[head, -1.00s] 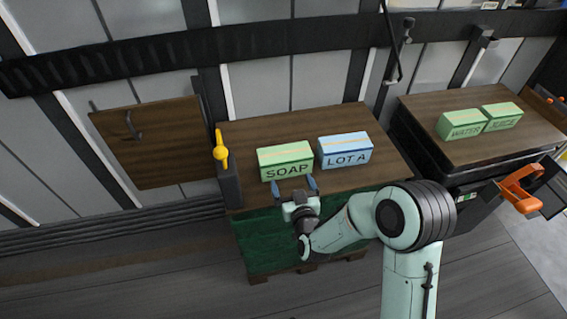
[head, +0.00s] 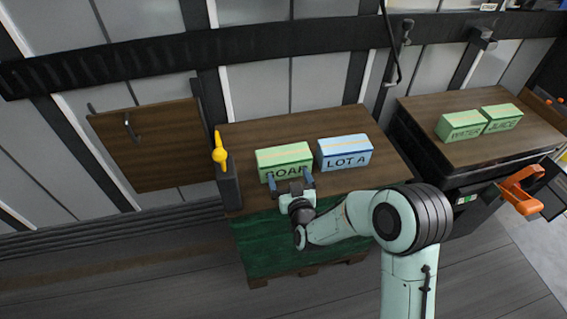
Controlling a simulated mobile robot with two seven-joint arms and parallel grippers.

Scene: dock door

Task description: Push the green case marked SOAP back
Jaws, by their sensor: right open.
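The green case marked SOAP (head: 285,158) sits on the brown top of a green-sided stand (head: 262,128), near its front edge. Its lettering is partly hidden by my right gripper (head: 291,184). That gripper is open, with its two dark fingertips spread at the front face of the case. I cannot tell whether they touch it. My left gripper is not in view.
A blue case marked LOT A (head: 345,152) stands close to the right of the SOAP case. Bare top lies behind both. A yellow-handled post (head: 220,155) rises at the left edge. Green WATER (head: 461,126) and JUICE (head: 502,117) cases stand on another surface at right.

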